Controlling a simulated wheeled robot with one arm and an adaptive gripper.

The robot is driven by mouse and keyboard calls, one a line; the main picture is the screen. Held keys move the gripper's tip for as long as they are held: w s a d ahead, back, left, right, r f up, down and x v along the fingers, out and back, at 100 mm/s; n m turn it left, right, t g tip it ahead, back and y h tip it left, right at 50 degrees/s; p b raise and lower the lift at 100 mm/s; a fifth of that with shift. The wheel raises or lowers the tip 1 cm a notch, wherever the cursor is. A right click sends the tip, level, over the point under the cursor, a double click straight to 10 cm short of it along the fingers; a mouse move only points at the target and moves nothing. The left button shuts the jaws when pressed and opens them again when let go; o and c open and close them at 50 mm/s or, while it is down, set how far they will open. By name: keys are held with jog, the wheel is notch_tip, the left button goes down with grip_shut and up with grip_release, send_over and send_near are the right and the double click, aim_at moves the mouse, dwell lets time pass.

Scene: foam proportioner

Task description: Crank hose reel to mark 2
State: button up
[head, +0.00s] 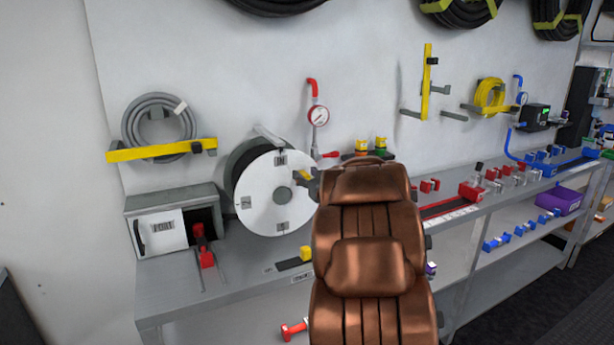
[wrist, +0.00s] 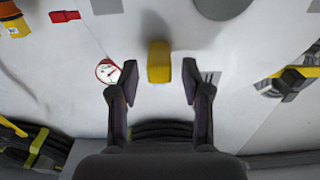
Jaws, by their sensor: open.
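A yellow crank knob (head: 303,176) shows at the right side of the face, close to my copper arm. In the wrist view the yellow knob (wrist: 159,62) stands between the two dark fingers of my gripper (wrist: 160,71). The fingers are open, with a gap on each side of the knob. In the head view my arm hides most of the gripper.
A red-rimmed gauge (head: 318,115) is on the wall above right of the reel. A coiled grey hose (head: 148,118) hangs on a yellow bracket at left. A grey box (head: 160,232) and a red tool (head: 205,255) are on the bench left of the reel.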

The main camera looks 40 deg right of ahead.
grip_shut()
dwell(0.4)
